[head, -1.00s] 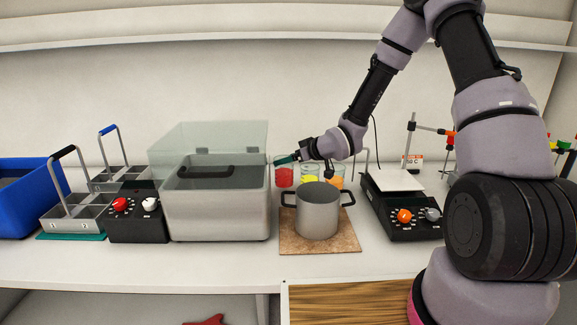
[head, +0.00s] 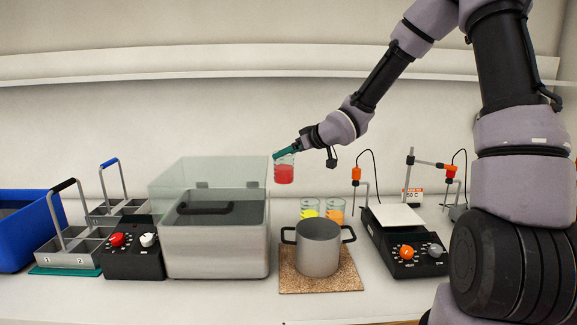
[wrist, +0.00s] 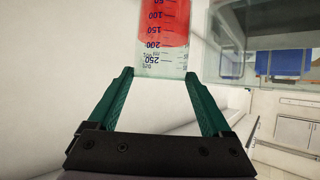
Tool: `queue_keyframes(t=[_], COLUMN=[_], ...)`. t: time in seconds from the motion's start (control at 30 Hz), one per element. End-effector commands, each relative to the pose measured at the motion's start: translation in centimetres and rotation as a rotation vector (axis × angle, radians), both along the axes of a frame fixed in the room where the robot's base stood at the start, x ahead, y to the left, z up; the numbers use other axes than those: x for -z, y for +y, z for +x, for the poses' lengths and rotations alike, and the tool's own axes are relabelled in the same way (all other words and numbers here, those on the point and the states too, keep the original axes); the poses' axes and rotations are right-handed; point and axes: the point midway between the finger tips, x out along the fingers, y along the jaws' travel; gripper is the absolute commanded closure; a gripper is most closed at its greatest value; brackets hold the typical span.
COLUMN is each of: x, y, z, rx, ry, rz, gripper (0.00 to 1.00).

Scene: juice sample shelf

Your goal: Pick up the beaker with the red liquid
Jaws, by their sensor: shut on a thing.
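The beaker with the red liquid (head: 285,174) is in the air in the head view, above the bench and right of the grey bath's clear lid. My gripper (head: 287,152) is shut on its upper part. In the wrist view the beaker (wrist: 162,50) shows between the green fingertips of my gripper (wrist: 160,82), with its graduation marks and red liquid visible. It looks roughly upright in the head view. Two other beakers, with yellow liquid (head: 309,211) and orange liquid (head: 335,213), stand on the bench, partly hidden behind the pot.
A grey pot (head: 318,252) stands on a cork mat (head: 345,281). Left are the lidded bath (head: 215,244), a black control box (head: 133,262), divided carriers (head: 66,248) and a blue bin (head: 25,235). Right is a hot plate (head: 405,254) with stands. A shelf (head: 200,80) runs along the wall.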

Motion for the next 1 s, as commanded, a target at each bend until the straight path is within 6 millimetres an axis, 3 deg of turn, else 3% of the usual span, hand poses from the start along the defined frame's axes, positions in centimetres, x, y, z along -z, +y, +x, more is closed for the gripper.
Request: queue_keyframes(t=[0.3,0.6,1.0], x=[-4.7,-8.0,-10.1], y=[-0.1,-0.1,0.0], z=[0.1,0.1,0.0], rx=[0.001,0.002,-0.001], ry=[-0.005,-0.004,0.001], rz=[0.001,0.000,0.002], gripper=[1.00,1.00,1.00])
